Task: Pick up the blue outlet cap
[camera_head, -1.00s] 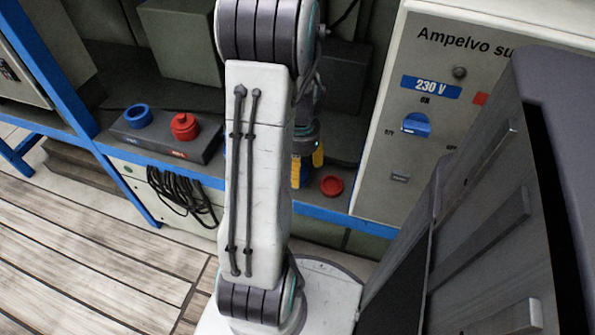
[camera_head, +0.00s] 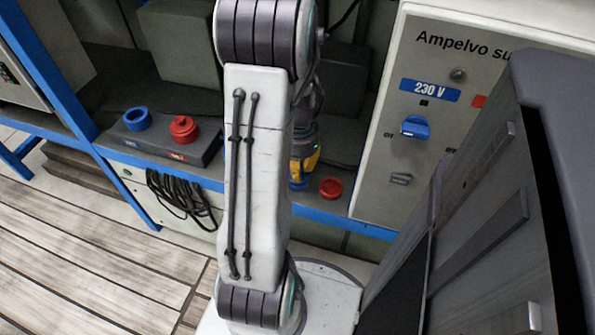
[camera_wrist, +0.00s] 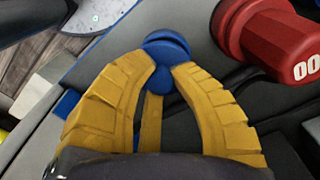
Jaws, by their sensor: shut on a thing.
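My gripper (camera_head: 305,167) reaches down over the blue-edged shelf, partly hidden behind my own arm in the head view. Its yellow fingers are shut on the blue outlet cap (camera_wrist: 166,48), which shows between the fingertips in the wrist view. The cap has a round rim and a narrower knob. In the head view, a little of the blue cap (camera_head: 298,185) shows below the fingers, just left of a red cap (camera_head: 331,188). I cannot tell whether the blue cap touches the shelf.
In the wrist view, a large red part (camera_wrist: 275,42) with white digits stands close right of the fingertips. A dark block (camera_head: 200,152) with a blue ring (camera_head: 137,118) and a red fitting (camera_head: 184,129) sits left on the shelf. A 230 V panel (camera_head: 400,150) stands at right.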

